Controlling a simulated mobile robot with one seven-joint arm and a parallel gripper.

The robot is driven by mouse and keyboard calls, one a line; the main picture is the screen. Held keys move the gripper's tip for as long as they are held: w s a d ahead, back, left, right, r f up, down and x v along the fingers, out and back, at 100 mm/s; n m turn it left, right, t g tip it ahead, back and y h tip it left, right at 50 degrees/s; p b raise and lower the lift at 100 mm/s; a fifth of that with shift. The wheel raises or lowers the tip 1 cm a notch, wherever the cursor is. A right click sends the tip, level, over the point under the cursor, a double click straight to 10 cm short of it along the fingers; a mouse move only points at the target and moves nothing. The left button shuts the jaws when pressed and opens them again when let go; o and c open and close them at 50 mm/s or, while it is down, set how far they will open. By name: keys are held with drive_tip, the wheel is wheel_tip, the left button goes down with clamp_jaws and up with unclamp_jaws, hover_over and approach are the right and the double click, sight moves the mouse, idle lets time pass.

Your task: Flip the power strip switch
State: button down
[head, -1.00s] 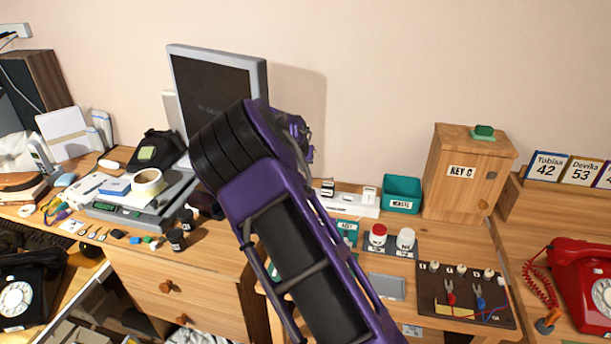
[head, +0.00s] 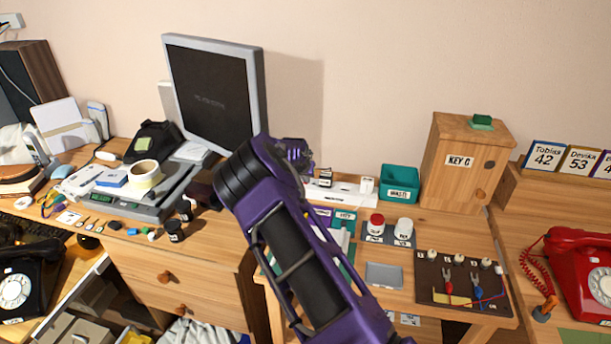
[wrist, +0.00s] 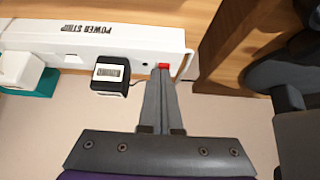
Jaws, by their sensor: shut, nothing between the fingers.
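The white power strip (head: 345,190) lies at the back of the desk against the wall. In the wrist view the power strip (wrist: 150,40) shows its upside-down label and a red switch (wrist: 163,66) near its right end. My gripper (wrist: 160,74) is shut and empty, with its fingertips right at the red switch; I cannot tell whether they touch it. In the head view the purple arm hides the strip's left end, and the fingertips do not show clearly.
A small black device with a display (wrist: 110,75) sits on the strip beside the switch. A green waste bin (head: 400,183) and a wooden key box (head: 462,165) stand to the right. The monitor (head: 215,95) stands to the left. A red-capped jar (head: 376,224) is in front.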

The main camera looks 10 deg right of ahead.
drive_tip(key=b, duration=0.1)
drive_tip(key=f+t+b, duration=0.1)
drive_tip(key=b, duration=0.1)
drive_tip(key=shift+s+a+f, duration=0.1)
drive_tip(key=shift+s+f, duration=0.15)
drive_tip(key=shift+r+h+p, duration=0.3)
drive_tip(key=shift+r, duration=0.1)
drive_tip(key=shift+r+p, duration=0.4)
drive_tip(key=shift+r, duration=0.35)
drive_tip(key=p+v, duration=0.1)
drive_tip(key=v, duration=1.6)
drive_tip(key=shift+p, duration=0.35)
drive_tip(key=shift+s+r, duration=0.1)
drive_tip(key=shift+r, duration=0.05)
